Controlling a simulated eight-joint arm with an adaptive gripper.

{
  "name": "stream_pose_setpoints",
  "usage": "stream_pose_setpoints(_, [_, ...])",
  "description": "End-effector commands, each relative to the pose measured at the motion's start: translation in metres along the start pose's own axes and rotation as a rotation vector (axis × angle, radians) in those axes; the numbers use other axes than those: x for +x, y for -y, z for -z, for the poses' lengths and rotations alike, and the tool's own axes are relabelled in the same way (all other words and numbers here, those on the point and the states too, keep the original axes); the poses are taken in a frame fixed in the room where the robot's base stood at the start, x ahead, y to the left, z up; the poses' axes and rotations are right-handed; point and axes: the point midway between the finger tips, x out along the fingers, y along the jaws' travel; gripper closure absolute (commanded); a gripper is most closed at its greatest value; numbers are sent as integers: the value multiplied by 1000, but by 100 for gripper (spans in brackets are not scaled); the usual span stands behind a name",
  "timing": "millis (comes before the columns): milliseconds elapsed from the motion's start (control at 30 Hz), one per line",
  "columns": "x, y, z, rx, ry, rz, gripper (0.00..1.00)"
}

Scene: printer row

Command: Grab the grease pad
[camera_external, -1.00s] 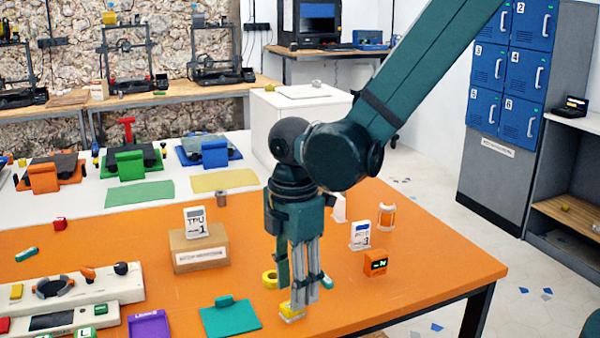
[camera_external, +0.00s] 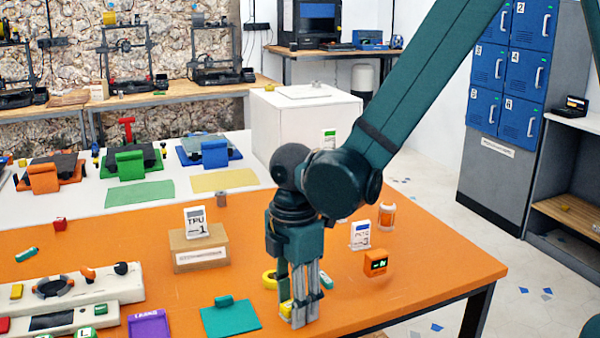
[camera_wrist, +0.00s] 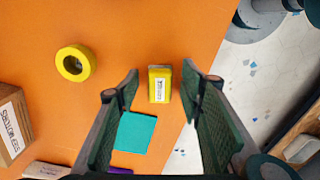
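The grease pad appears to be the small yellow block with a white label (camera_wrist: 159,84) on the orange table; its label is too small to read. It also shows in the external view (camera_external: 285,309), partly hidden by a finger. My gripper (camera_wrist: 161,76) is open, pointing down, with its fingers on either side of the block. Gaps show between the block and both fingers in the wrist view. In the external view my gripper (camera_external: 298,312) is low, close to the tabletop at the front.
A yellow ring (camera_wrist: 75,63) lies to the block's left. A teal mat (camera_external: 230,320) is nearby, with a purple piece (camera_external: 149,324) beyond. A cardboard box (camera_external: 200,251) stands behind left. An orange device (camera_external: 376,263) and a white card (camera_external: 361,236) stand right. The table edge is close.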

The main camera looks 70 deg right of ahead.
Motion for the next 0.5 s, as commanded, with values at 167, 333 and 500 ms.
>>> stream_pose_setpoints(167, [0, 0, 0, 0, 0, 0, 71])
stream_pose_setpoints(333, [0, 0, 0, 0, 0, 0, 88])
stream_pose_setpoints(500, [0, 0, 0, 0, 0, 0, 88])
